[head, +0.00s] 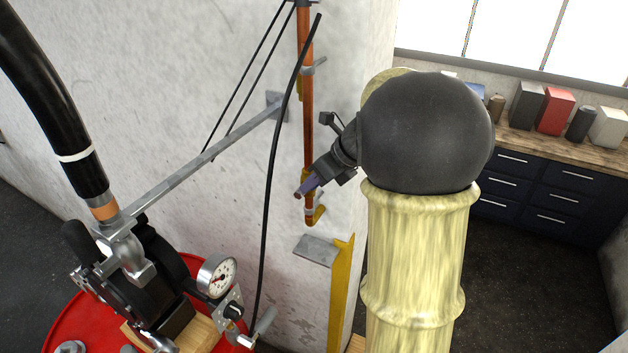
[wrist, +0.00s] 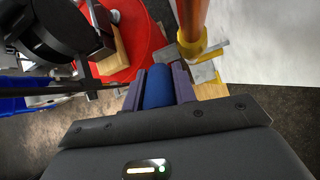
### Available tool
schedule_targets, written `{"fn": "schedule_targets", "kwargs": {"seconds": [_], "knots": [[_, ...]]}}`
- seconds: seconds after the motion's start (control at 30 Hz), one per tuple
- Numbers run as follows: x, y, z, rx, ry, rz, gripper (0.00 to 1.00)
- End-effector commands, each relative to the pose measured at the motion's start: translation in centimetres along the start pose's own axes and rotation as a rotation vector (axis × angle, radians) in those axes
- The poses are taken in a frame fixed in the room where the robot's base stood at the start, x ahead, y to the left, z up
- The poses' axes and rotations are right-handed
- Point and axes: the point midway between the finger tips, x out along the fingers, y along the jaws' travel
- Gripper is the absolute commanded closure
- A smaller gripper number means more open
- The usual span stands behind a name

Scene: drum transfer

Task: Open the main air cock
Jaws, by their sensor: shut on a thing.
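My gripper (head: 305,188) is at the orange-brown pipe (head: 308,120) on the wall, in front of its lower part. In the wrist view my gripper (wrist: 158,90) has its purple fingers shut on a blue rounded grip (wrist: 158,84), which looks like the handle of the main air cock. The cock's body is not clearly seen; my wrist and fingers cover that area. The pipe (wrist: 191,18) passes just beyond the fingers in the wrist view. Yellow fittings (head: 319,214) show at the pipe's lower end.
A red drum (head: 45,325) carries a black pump with a pressure gauge (head: 217,276) at lower left. A black hose (head: 272,170) hangs left of the pipe. A grey plate (head: 317,249) and yellow post (head: 341,290) stand below it. Dark cabinets (head: 540,185) are at right.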

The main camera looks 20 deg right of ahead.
Motion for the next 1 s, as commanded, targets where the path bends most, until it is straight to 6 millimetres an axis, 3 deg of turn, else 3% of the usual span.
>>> {"fn": "schedule_targets", "kwargs": {"seconds": [0.03,0.13,0.57,0.77,1.0], "knots": [[0.0,0.0,0.1,-0.001,-0.001,-0.001,0.69],[0.0,0.0,0.0,-0.001,-0.001,-0.001,0.51],[-0.8,-0.1,0.0,-0.002,-0.004,-0.001,0.51],[-3.7,-0.1,-0.1,-0.003,-0.005,-0.004,0.51],[-8.5,-0.1,-0.1,-0.002,-0.004,-0.005,0.51]]}}
